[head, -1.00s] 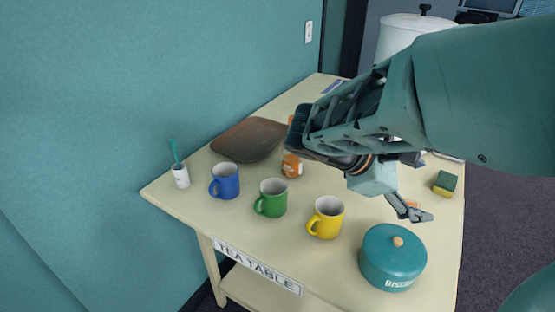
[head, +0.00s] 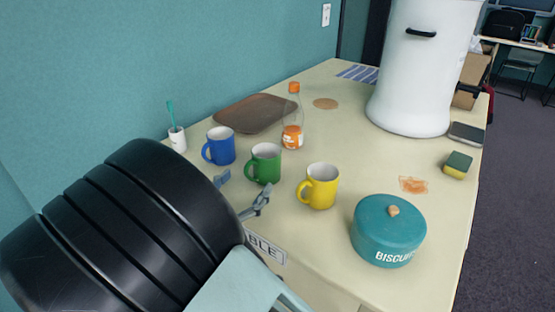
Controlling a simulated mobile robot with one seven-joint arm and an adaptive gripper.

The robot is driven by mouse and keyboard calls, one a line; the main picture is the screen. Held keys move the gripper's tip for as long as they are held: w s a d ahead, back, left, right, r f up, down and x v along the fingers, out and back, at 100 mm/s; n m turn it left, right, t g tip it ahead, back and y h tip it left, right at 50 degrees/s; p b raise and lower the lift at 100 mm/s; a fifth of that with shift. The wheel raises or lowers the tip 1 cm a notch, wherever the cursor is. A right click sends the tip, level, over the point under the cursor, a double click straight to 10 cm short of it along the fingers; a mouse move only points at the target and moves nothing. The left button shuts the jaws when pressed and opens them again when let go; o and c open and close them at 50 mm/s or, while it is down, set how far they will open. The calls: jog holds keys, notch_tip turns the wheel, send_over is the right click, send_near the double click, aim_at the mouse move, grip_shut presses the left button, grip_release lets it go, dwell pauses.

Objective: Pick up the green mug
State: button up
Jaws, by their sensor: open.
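The green mug (head: 265,165) stands upright on the table between the blue mug (head: 221,147) and the yellow mug (head: 321,187). Its handle points left. My gripper (head: 240,194) is at the near table edge, just in front of the green mug. Its two grey fingertips are spread apart and empty, one below the blue mug, one below the green mug. The rest of the gripper is hidden behind my dark arm link. I cannot tell whether a fingertip touches the mug.
A teal biscuit tin (head: 388,232) stands at the front right. A bottle with orange liquid (head: 292,136) and a brown tray (head: 243,113) are behind the mugs. A white cup with a green stick (head: 178,139) is at the left. A white urn (head: 412,75) stands at the back.

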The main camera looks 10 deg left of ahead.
aim_at(260, 169)
jog(key=x, duration=0.9)
jog(key=shift+w+d+r+b, duration=0.1)
jog(key=shift+w+d+b, duration=0.1)
jog(key=shift+d+b, duration=0.15)
jog(key=shift+r, duration=0.1)
jog(key=c, duration=1.5)
